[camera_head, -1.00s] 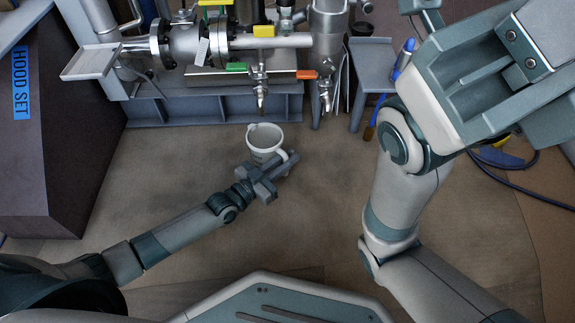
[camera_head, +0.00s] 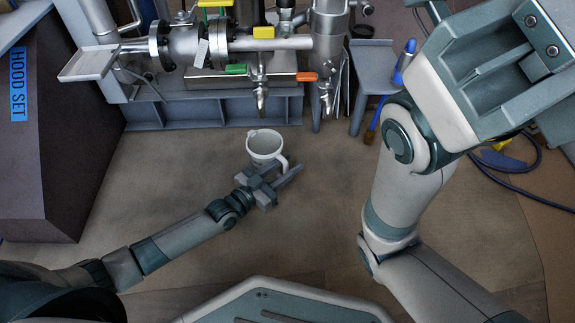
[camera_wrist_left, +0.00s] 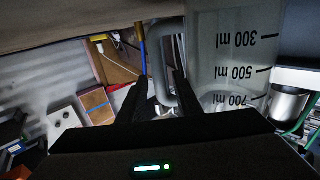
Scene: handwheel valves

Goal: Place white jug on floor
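The white jug (camera_head: 264,146) stands upright in front of the valve bench in the head view; its base looks to be on the brown floor. In the left wrist view the jug (camera_wrist_left: 228,60) shows upside down, with its volume marks, and its grey handle (camera_wrist_left: 166,62) lies between the two dark fingers. My left gripper (camera_head: 279,175) is at the handle side of the jug, with its fingers apart. In the left wrist view the left gripper (camera_wrist_left: 160,95) also looks open, with gaps beside the handle. My right gripper does not show; the right arm fills the upper right.
The bench with pipes and valves (camera_head: 215,108) stands behind the jug. A dark block labelled HOOD SET (camera_head: 60,150) is at the left. A grey stool (camera_head: 372,62) and a blue hose (camera_head: 520,165) are at the right. Brown floor (camera_head: 150,185) is free around the jug.

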